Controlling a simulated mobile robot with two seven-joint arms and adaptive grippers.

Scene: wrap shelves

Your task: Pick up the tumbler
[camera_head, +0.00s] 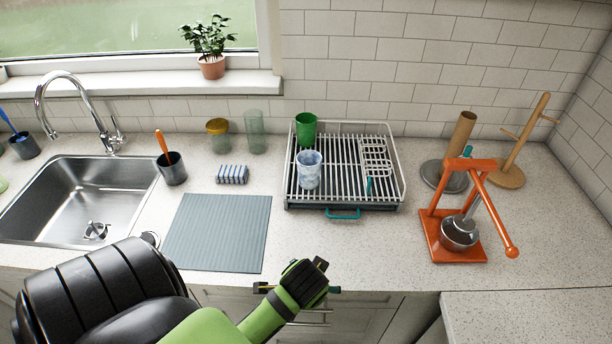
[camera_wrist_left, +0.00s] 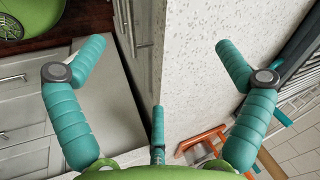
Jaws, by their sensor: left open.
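Several cups could be the tumbler. A blue-and-white marbled cup (camera_head: 309,170) stands upright on the dish rack (camera_head: 345,207), near its left front. A green cup (camera_head: 306,128) stands behind it on the rack. A clear greenish glass (camera_head: 255,132) stands on the counter near the wall. My left gripper (camera_head: 300,288) is at the counter's front edge, in front of the rack and apart from all cups; my own wrist mostly covers it. The left wrist view shows its teal fingers (camera_wrist_left: 160,58) spread and empty, with no cup between them. My right gripper is not in view.
A grey mat (camera_head: 218,232) lies left of the rack, with a striped sponge (camera_head: 232,174) behind it. The sink (camera_head: 75,195) is at the far left. An orange press (camera_head: 460,240) stands right of the rack. The counter between rack and press is clear.

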